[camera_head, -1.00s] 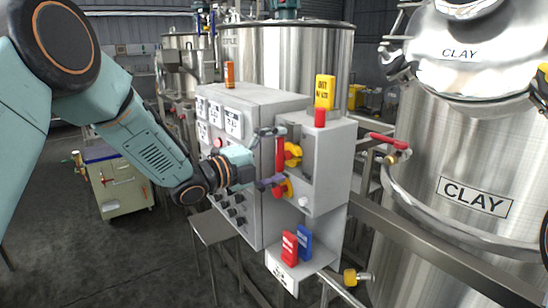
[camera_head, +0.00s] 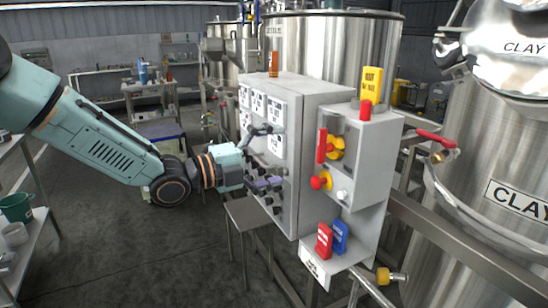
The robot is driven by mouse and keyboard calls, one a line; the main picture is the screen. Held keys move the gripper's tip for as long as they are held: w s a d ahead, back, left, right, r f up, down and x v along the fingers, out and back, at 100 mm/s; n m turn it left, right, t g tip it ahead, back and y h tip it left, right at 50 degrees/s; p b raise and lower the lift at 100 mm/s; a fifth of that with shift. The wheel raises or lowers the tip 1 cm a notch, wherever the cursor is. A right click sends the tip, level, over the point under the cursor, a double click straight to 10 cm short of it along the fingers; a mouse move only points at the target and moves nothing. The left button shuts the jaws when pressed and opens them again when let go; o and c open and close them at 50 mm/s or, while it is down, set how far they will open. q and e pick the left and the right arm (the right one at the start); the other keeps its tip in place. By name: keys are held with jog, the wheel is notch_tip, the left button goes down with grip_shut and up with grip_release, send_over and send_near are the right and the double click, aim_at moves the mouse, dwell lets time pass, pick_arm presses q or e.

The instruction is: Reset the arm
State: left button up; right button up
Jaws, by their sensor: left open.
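My left arm comes in from the left in the head view, and its gripper (camera_head: 268,158) is open and empty. One finger is up near the labelled face of the grey control cabinet (camera_head: 316,95), the other is lower by its black knobs. I cannot tell whether the fingers touch the cabinet. The switch box (camera_head: 372,150) on the cabinet's right carries a red handle (camera_head: 321,146), a yellow part (camera_head: 336,147) and a red knob with a yellow base (camera_head: 320,182), all right of the gripper. My right gripper is out of view.
A small shelf (camera_head: 330,262) below holds a red tag (camera_head: 324,241) and a blue tag (camera_head: 340,237). Steel tanks marked CLAY (camera_head: 480,150) stand at right. A metal stand (camera_head: 248,212) is below the gripper. A bench with a green bucket (camera_head: 16,207) is at left. Open floor lies between.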

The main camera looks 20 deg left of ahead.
aim_at(319, 147)
pick_arm(q)
jog(key=shift+s+a, duration=0.15)
jog(key=shift+s, duration=0.2)
dwell(0.3)
jog(key=shift+w, duration=0.1)
jog(key=shift+x, duration=5.95)
jog(key=shift+a, duration=0.1)
